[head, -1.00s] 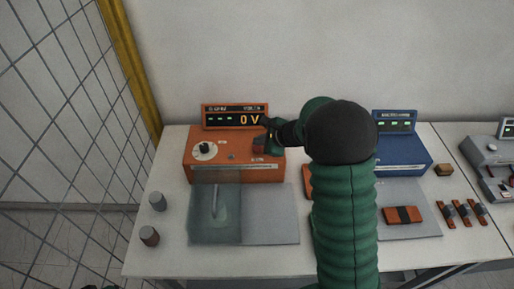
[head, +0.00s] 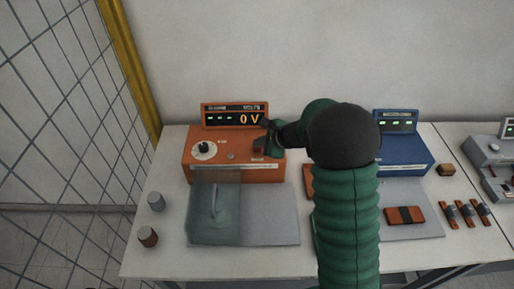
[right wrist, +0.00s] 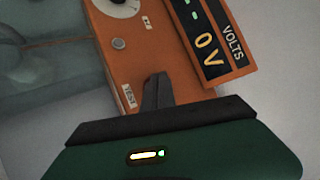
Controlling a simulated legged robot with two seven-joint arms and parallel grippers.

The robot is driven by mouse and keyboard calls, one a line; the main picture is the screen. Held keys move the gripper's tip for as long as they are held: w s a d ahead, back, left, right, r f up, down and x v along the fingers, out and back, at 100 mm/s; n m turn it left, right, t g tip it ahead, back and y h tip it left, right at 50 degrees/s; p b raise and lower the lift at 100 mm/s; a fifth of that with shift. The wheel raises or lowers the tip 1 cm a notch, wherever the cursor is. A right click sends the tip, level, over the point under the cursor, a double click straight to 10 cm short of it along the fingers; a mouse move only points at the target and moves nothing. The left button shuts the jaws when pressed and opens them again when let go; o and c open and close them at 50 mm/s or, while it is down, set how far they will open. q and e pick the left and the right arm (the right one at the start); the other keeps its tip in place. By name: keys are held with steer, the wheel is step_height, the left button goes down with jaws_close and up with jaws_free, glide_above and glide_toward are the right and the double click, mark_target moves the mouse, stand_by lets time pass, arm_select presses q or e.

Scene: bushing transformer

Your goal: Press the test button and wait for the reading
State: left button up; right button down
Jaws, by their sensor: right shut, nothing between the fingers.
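The orange tester (head: 205,170) stands at the back left of the table. Its display (head: 234,117) reads 0 V, and 0 V also shows on the display in the right wrist view (right wrist: 208,48). A white dial (head: 204,150) and a small grey round knob (head: 231,156) are on its top. My right gripper (head: 266,143) is shut and empty over the right part of the tester's top. In the right wrist view its fingertips (right wrist: 157,85) are beside the TEST label (right wrist: 128,97). The test button itself is hidden by the fingers; contact cannot be told. My left gripper is out of view.
A translucent cover (head: 214,213) is over the left part of a grey mat (head: 270,215) in front of the tester. A blue device (head: 405,153) and orange blocks (head: 404,215) are at right. A mesh fence (head: 60,120) borders the left.

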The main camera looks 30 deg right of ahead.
mark_target(259, 149)
steer(key=shift+f+b, duration=0.35)
steer(key=shift+b, duration=0.05)
steer(key=shift+r, duration=0.15)
stand_by(0.5)
steer(key=shift+r+p, duration=0.7)
steer(key=shift+r, duration=0.1)
steer(key=shift+r, duration=0.1)
step_height(259, 149, up, 5)
steer(key=p, duration=0.4)
stand_by(0.3)
